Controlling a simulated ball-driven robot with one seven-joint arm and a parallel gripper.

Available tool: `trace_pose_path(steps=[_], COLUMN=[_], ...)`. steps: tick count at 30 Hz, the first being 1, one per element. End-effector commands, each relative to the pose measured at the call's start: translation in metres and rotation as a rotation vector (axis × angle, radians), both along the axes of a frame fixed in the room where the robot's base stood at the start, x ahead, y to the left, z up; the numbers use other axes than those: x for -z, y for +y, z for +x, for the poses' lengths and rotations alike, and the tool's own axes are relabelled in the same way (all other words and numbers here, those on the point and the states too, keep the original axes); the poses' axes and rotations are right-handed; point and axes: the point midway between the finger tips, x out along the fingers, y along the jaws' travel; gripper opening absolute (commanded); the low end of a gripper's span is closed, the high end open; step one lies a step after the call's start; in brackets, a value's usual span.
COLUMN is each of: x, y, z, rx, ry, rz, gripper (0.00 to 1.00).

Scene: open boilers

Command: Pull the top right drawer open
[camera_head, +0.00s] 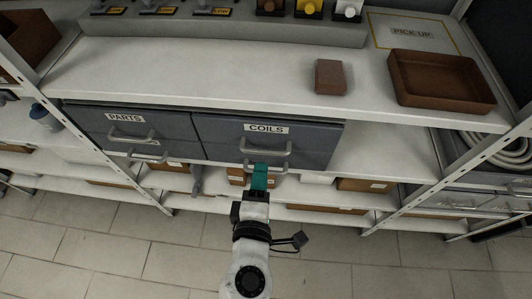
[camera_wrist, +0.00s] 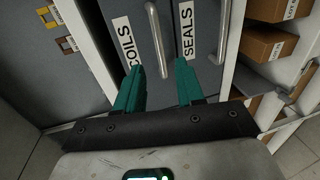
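The top right drawer is the grey one labelled COILS (camera_head: 225,136). Its front looks level with the PARTS drawer (camera_head: 168,125) to its left. Its bar handle (camera_head: 265,150) is on the front, and it also shows in the wrist view (camera_wrist: 157,38). My gripper (camera_head: 260,168) has teal fingers and is just in front of and below that handle in the head view. In the wrist view my gripper (camera_wrist: 159,68) is open, with the COILS handle seen between the fingertips. I cannot tell whether either finger touches it.
The SEALS drawer with its handle (camera_wrist: 222,30) lies beside the COILS one in the wrist view, close to a finger. A white shelf (camera_head: 190,68) overhangs the drawers, with a brown block (camera_head: 330,77) and brown tray (camera_head: 440,80). The tiled floor (camera_head: 150,250) in front is clear.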

Motion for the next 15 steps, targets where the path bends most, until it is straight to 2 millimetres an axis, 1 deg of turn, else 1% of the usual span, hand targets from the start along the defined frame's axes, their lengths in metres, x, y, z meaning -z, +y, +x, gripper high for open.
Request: trace_pose_path(steps=[1, 6, 10, 15], x=[0.0, 0.007, 0.011, 0.014], y=[-0.001, -0.002, -0.003, -0.004], z=[0.011, 0.04, 0.057, 0.068], rx=[0.004, 0.004, 0.004, 0.005], ry=[-0.002, 0.0, 0.0, 0.001], rz=[-0.001, 0.001, 0.001, 0.002], gripper=[0.38, 0.38, 0.38, 0.38])
